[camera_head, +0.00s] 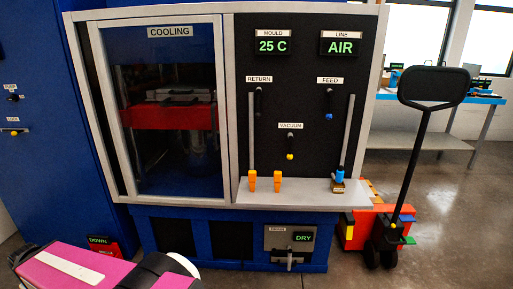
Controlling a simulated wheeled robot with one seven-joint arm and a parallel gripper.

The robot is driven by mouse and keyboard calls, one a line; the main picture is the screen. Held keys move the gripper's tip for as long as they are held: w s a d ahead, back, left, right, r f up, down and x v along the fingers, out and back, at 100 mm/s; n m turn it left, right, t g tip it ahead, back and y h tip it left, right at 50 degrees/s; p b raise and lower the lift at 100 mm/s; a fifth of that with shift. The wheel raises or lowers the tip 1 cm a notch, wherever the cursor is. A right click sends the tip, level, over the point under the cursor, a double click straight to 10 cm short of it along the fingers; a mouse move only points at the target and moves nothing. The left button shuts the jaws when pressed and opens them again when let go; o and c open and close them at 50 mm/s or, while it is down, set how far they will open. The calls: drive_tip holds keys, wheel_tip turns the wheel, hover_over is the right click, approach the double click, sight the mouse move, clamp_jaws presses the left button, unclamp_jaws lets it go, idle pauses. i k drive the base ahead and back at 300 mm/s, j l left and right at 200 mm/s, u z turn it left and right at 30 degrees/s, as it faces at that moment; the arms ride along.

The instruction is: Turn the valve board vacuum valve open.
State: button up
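The valve board (300,100) is a black panel on the front of the blue and grey cabinet. The vacuum valve (290,148) sits low in the middle of it under a VACUUM label. It has a short black handle pointing straight down with a yellow tip. Above it are the return valve (259,102) at left and the feed valve (329,105) at right, the feed one with a blue tip, both handles pointing down. The LINE display (341,46) reads AIR and the MOULD display (272,46) reads 25 C. My gripper is not in view.
A grey shelf (300,192) juts out below the valves, with two orange fittings (264,181) and a blue-topped fitting (339,178). Glazed COOLING door (165,110) is shut at left. A pallet truck (395,235) stands right. A pink and white part fills the bottom left.

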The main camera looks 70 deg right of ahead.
sight(291, 138)
drive_tip(key=z, duration=3.15)
drive_tip(key=k+l, duration=0.15)
drive_tip(key=l, duration=0.15)
drive_tip(key=k+l, duration=0.1)
drive_tip(key=l, duration=0.25)
drive_tip(key=i+j, duration=0.1)
drive_tip(key=j, duration=0.25)
drive_tip(key=i+j, duration=0.15)
drive_tip(key=j, duration=0.15)
